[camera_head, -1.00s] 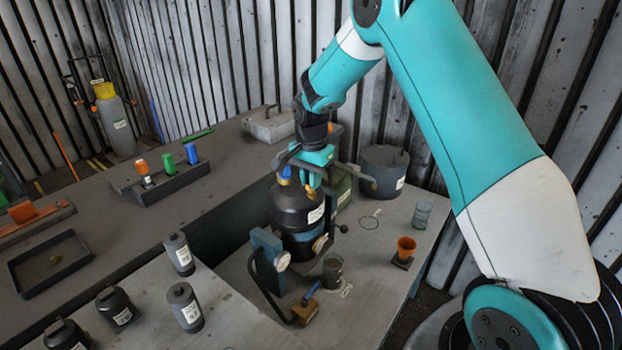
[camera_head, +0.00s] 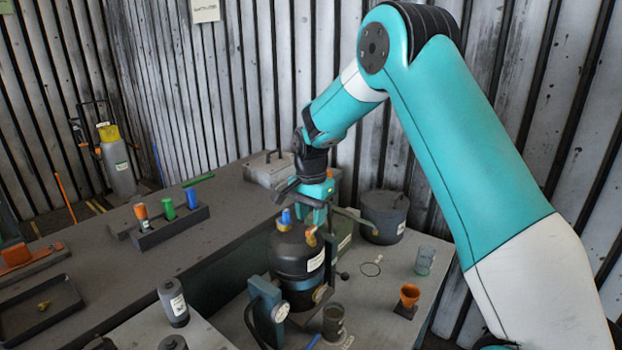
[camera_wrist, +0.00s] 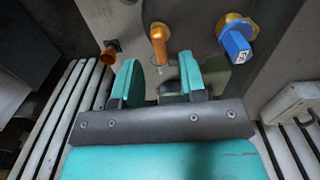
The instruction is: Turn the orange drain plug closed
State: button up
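The dark tank (camera_head: 288,262) stands on the lower bench in the head view. On its top are a blue-capped fitting (camera_head: 286,216) and an orange plug (camera_head: 311,238). In the wrist view the orange plug (camera_wrist: 158,42) sits on a brass fitting, beyond and between the fingers, apart from them. The blue cap (camera_wrist: 236,44) is to its right. My gripper (camera_head: 318,210) is above the tank, beside the blue cap. In the wrist view my gripper (camera_wrist: 158,80) has its two teal fingers spread with a clear gap and nothing held.
An orange cup (camera_head: 410,292) on a dark stand and a glass jar (camera_head: 425,260) are at right. A grey lidded pot (camera_head: 385,215) stands behind the tank. A gauge stand (camera_head: 268,305) is in front. A rack (camera_head: 172,228) holds coloured plugs at left.

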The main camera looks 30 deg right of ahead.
aim_at(312, 227)
notch_tip(312, 227, up, 14)
jog(key=b, duration=0.1)
jog(key=shift+b, duration=0.4)
jog(key=shift+r, duration=0.1)
jog(key=s+a+f+n+y, duration=0.1)
jog(key=s+a+n, duration=0.5)
jog(key=s, duration=0.4)
jog(key=s+a+f+n+y, duration=0.1)
jog(key=s+a+n, duration=0.5)
jog(key=s, duration=0.5)
jog(key=s+a+f+n+y, duration=0.1)
jog(key=s+a+n+y, duration=0.1)
jog(key=s+a+n, duration=0.5)
jog(key=s, duration=0.4)
jog(key=shift+s+f+n, duration=0.15)
jog(key=shift+f+n, duration=0.05)
jog(key=shift+n, duration=0.2)
